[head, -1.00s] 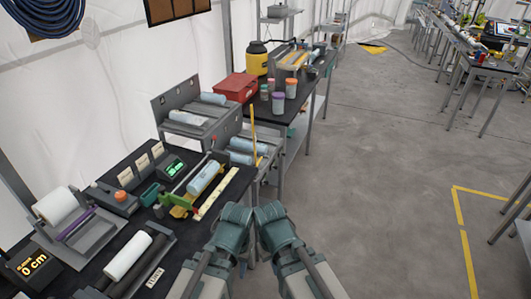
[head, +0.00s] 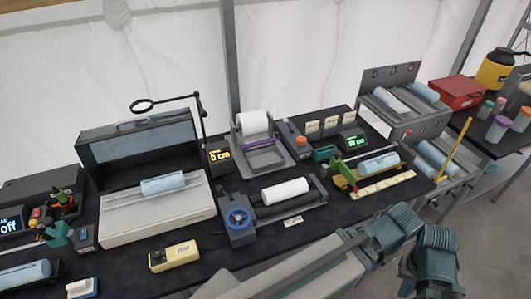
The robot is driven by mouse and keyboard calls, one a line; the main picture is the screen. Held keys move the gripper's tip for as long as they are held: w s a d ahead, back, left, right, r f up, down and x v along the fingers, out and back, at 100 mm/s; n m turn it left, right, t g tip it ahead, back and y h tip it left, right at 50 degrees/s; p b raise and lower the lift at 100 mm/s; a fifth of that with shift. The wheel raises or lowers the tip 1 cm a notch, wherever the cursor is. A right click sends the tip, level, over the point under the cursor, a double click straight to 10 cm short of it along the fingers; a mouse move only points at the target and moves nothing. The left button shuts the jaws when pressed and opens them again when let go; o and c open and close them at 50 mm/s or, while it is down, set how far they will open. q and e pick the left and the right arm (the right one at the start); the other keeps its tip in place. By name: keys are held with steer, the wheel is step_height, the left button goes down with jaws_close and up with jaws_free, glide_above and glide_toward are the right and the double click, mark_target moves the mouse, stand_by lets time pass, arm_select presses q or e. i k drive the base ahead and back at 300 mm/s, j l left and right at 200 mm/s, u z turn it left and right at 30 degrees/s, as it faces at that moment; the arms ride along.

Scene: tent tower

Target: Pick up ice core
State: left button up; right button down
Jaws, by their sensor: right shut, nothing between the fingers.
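Several pale blue ice cores are in the head view. One ice core (head: 164,184) lies on a white box-shaped device (head: 150,220) at left. Another ice core (head: 378,163) lies on the green and yellow cutting stand, and another (head: 25,275) lies at the lower left edge. Several more lie on the grey rack (head: 400,127) at right. My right gripper (head: 440,262) is at the lower right, shut and empty, apart from every core. My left gripper (head: 398,228) is beside it; its fingers cannot be made out.
A white cylinder (head: 285,191) lies on a device with a blue handwheel, mid-bench. A paper roll unit (head: 258,140), small displays and a yellow handheld box (head: 172,255) share the black bench. A red box (head: 456,93) and yellow jug (head: 497,68) stand at right. Clear floor shows lower right.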

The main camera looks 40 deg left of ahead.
mark_target(152, 186)
steer(key=j+u, duration=0.1)
steer(key=u, duration=2.35)
